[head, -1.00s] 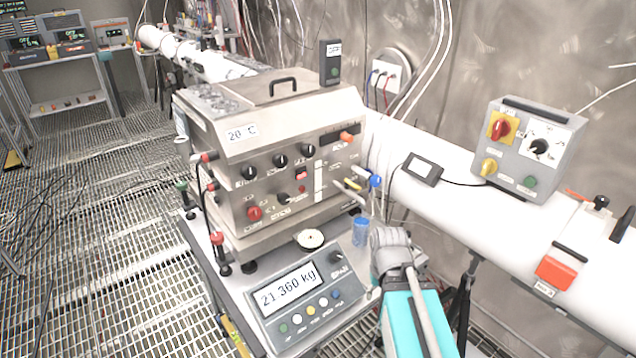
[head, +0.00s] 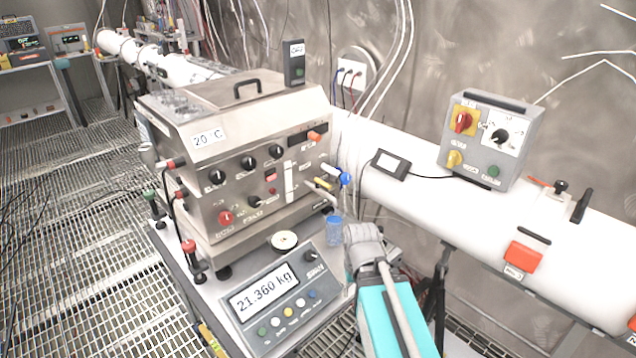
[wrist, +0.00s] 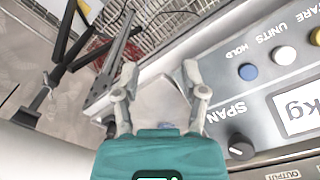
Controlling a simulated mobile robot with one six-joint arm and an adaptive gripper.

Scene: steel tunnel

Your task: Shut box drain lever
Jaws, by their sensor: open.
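The steel box (head: 185,120) with a "20 °C" label stands on a cart. At its right end are a blue knob or handle (head: 345,179) and a small yellow lever (head: 323,184); I cannot tell surely which is the drain lever. A blue cup (head: 335,230) stands below them. My arm's grey end, with teal behind it, is just right of the cup in the head view; the fingertips are not clear there. In the wrist view my gripper (wrist: 160,72) is open and empty, beside the scale (wrist: 235,95). No drain lever is identifiable in that view.
The scale (head: 250,322) reads 21.360 kg at the box's front, with a small white dish (head: 284,241) behind its display. Grated floor lies open at left.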

